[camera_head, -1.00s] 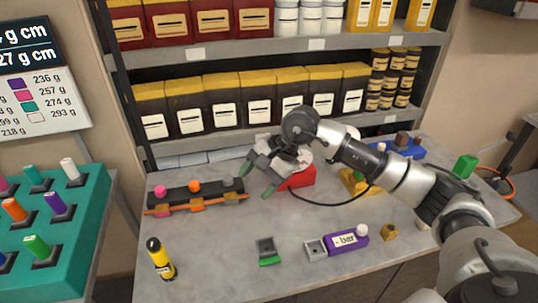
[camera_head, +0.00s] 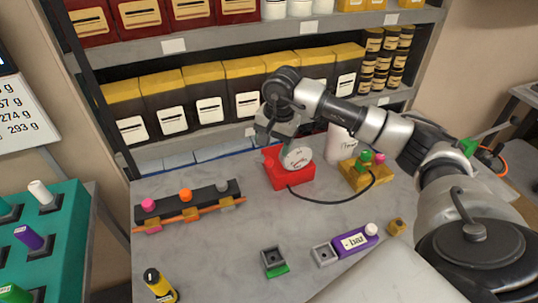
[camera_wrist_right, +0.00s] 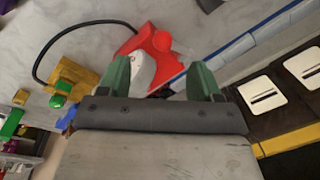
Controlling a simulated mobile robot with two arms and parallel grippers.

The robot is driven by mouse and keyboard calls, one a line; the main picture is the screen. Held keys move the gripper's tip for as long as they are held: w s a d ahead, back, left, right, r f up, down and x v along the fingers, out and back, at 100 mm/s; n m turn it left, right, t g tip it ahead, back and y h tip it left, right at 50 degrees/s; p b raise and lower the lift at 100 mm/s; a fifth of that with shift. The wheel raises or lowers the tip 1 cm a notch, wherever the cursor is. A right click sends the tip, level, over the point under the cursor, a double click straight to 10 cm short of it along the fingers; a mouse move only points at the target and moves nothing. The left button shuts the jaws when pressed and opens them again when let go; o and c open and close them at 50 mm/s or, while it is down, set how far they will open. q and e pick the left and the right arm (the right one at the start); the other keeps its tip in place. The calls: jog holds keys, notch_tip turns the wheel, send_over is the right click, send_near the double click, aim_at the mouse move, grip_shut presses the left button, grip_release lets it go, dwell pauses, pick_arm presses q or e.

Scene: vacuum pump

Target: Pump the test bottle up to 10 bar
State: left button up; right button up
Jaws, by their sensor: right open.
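A red pump unit (camera_head: 288,178) with a round white dial (camera_head: 297,158) stands on the grey bench in front of the shelf. My right gripper (camera_head: 276,143) is open at the back left of the dial. In the wrist view, the red unit (camera_wrist_right: 158,42) and white dial (camera_wrist_right: 143,70) lie just beyond the open fingers (camera_wrist_right: 160,80); contact cannot be told. My left gripper is out of view.
A purple box labelled "bar" (camera_head: 357,241) and a small tray with a green edge (camera_head: 273,262) lie at the front.

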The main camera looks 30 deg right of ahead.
aim_at(270, 156)
jog(key=f, duration=0.2)
jog(key=f+p, duration=0.1)
jog(key=shift+w+a+f, duration=0.15)
jog(key=shift+w+f, duration=0.1)
jog(key=shift+w, duration=0.05)
jog(key=f, duration=0.3)
jog(key=shift+w+a, duration=0.1)
jog(key=shift+w, duration=0.15)
jog(key=shift+f, duration=0.15)
jog(key=shift+c, duration=1.1)
jog(key=c, duration=1)
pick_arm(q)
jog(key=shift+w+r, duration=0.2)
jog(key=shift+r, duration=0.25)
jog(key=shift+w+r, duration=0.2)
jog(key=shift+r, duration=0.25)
pick_arm(e)
grip_shut()
